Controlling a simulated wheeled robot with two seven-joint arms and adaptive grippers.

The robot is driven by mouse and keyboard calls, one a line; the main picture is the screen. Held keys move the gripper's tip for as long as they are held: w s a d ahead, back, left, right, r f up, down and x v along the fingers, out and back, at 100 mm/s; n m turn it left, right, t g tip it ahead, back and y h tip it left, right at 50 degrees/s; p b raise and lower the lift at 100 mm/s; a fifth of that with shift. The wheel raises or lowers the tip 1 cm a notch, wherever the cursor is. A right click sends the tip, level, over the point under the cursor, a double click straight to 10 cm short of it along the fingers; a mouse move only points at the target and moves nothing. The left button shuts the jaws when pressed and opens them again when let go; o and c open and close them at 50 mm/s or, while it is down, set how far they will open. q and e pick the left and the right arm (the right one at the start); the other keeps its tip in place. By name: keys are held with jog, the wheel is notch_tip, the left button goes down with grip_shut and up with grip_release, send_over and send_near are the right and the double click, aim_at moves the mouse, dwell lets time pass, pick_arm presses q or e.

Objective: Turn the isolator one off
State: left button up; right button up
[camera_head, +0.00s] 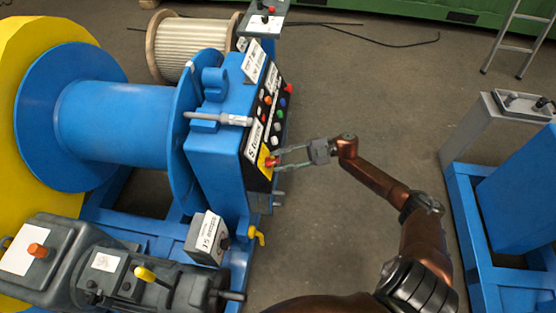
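A blue control box (220,150) carries a dark sloping panel with several knobs and buttons. At the panel's near end, a red rotary switch (270,162) sits on a yellow plate (263,158). My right gripper (277,160) is at this switch, its two fingers spread, one above and one below the red knob. I cannot tell whether they touch it. A small grey box (207,238) below has a white label and a dark knob; its label is too small to read surely. My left gripper is not in view.
A large blue drum (110,125) stands left of the panel. A grey machine with a yellow-knobbed lever (146,274) is at the lower left. A blue frame (470,230) and a ladder (513,38) stand right.

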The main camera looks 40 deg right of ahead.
jog(key=v, duration=1.1)
